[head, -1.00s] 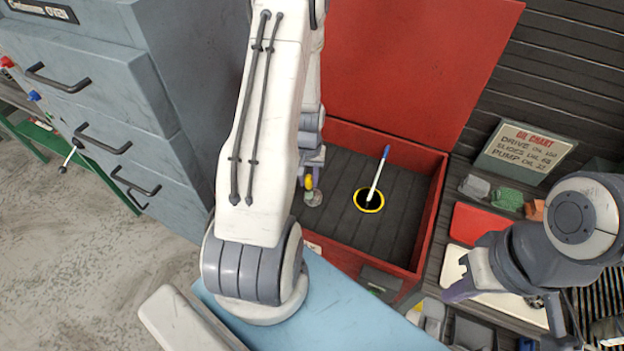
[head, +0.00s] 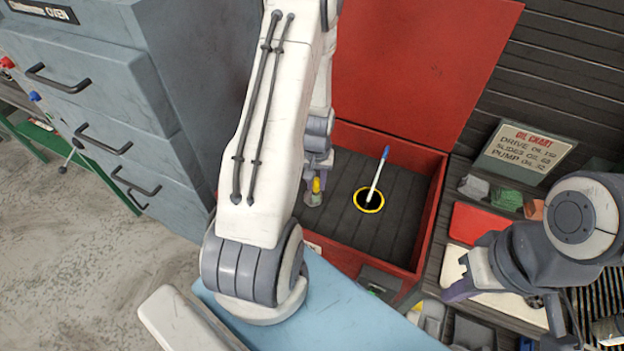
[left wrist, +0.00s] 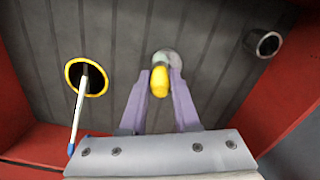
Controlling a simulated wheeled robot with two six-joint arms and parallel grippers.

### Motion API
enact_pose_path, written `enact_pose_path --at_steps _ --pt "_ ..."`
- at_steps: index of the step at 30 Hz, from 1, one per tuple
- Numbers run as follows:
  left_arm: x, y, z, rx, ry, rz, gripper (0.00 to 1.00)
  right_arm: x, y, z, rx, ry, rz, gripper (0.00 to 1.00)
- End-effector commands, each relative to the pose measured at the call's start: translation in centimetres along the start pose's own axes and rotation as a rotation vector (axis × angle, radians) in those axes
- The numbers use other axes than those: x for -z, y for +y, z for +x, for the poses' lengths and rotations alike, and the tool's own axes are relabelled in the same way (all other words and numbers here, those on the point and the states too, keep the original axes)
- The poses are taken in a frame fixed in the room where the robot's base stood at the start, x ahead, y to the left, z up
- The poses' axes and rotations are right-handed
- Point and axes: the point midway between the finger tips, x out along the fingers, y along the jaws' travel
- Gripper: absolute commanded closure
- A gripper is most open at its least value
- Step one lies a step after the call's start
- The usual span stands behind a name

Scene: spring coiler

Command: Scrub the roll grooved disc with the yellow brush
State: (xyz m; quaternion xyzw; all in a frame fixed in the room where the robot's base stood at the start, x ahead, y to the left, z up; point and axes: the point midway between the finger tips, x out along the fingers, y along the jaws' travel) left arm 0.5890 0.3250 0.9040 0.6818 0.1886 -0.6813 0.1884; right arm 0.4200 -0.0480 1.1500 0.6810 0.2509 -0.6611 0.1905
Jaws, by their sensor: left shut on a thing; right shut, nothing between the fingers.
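My left gripper (head: 318,180) is inside the red box, shut on the yellow brush (head: 316,186). In the left wrist view the brush's yellow end (left wrist: 159,82) sits between the two purple fingers (left wrist: 160,90). A small round grey piece, which looks like the roll grooved disc (left wrist: 172,57), lies just beyond the brush's pale greenish tip. The brush partly covers it, and I cannot tell whether they touch. The disc is small in the head view (head: 312,199). My right gripper (head: 458,292) is shut and empty at the right, over a pale board.
A short grey tube (left wrist: 265,43) stands near the box wall. The red box wall (head: 432,220) and raised red lid (head: 420,70) bound the space.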

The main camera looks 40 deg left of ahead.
Motion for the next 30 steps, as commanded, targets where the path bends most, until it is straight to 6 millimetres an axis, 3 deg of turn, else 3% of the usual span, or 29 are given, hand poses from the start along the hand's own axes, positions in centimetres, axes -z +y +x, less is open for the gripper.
enact_pose_path --at_steps 22,30 --pt "0.9 -3.0 0.1 0.0 -0.001 -0.002 1.0 0.0 0.0 -0.1 0.0 0.0 0.0 1.0" --pt "0.7 -2.2 0.0 0.0 -0.001 0.002 1.0 0.0 0.0 -0.2 0.0 0.0 0.0 1.0"
